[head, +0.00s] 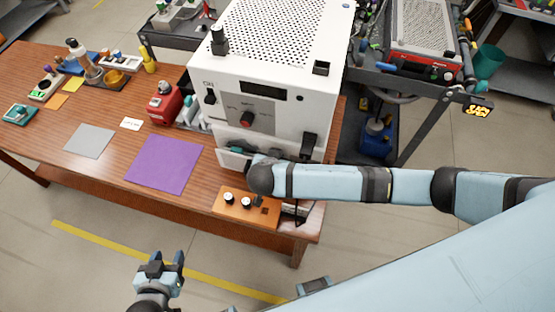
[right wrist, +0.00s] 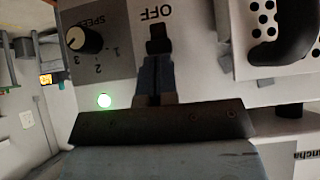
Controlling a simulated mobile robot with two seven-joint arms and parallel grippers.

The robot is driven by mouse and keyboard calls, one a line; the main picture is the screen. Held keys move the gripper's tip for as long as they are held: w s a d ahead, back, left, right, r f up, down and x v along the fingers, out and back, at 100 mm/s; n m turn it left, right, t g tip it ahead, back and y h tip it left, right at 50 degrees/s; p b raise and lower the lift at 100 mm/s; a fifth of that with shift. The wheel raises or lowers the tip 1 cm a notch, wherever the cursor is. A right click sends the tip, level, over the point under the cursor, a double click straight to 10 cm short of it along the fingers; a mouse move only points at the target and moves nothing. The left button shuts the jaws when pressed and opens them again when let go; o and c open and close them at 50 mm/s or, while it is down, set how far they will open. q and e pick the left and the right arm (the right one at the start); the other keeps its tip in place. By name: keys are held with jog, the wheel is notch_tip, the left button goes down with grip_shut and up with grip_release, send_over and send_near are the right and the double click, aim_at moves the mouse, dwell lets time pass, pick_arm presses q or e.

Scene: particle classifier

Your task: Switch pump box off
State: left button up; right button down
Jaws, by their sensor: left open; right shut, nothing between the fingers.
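In the right wrist view a white panel (right wrist: 200,70) shows upside down, with an "OFF" label, a black switch (right wrist: 159,38), a black speed knob (right wrist: 84,40) and a lit green lamp (right wrist: 104,100). My right gripper (right wrist: 158,62) is shut with its tips right at the switch. Whether they touch it, I cannot tell. In the head view my right wrist (head: 262,177) is in front of the lower front of a large white machine (head: 285,105) and hides the gripper. My left gripper (head: 168,258) is open and empty, in front of the table.
A purple mat (head: 165,164), a grey mat (head: 90,140) and a red container (head: 164,103) lie to the left. The wooden table (head: 70,185) has free room near its front left. A dark cart (head: 408,135) stands at right.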

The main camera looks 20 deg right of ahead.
pick_arm(q)
jog(key=shift+r, duration=0.1)
pick_arm(e)
notch_tip(320, 180, down, 3)
jog(key=shift+s+d+r, duration=0.1)
jog(key=shift+r, duration=0.05)
dwell(0.3)
